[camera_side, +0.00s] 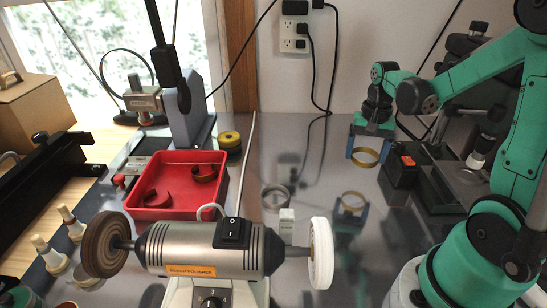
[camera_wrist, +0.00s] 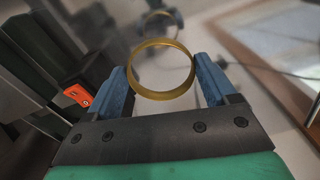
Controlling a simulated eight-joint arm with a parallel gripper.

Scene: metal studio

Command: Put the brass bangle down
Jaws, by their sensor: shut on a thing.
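The brass bangle (camera_side: 364,165) is a thin gold-coloured ring. My gripper (camera_side: 367,150), with blue fingers, is shut on it and holds it above the shiny grey metal bench (camera_side: 320,172), right of the middle in the side view. The bangle's reflection shows in the bench below, apart from it. In the wrist view the bangle (camera_wrist: 162,95) sits between the two blue fingers of my gripper (camera_wrist: 161,75), which reach its left and right sides.
A bench polisher (camera_side: 212,247) stands in front. A red tray (camera_side: 165,212) holds dark red curved pieces. A black box with an orange part (camera_side: 405,170) is close right of my gripper.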

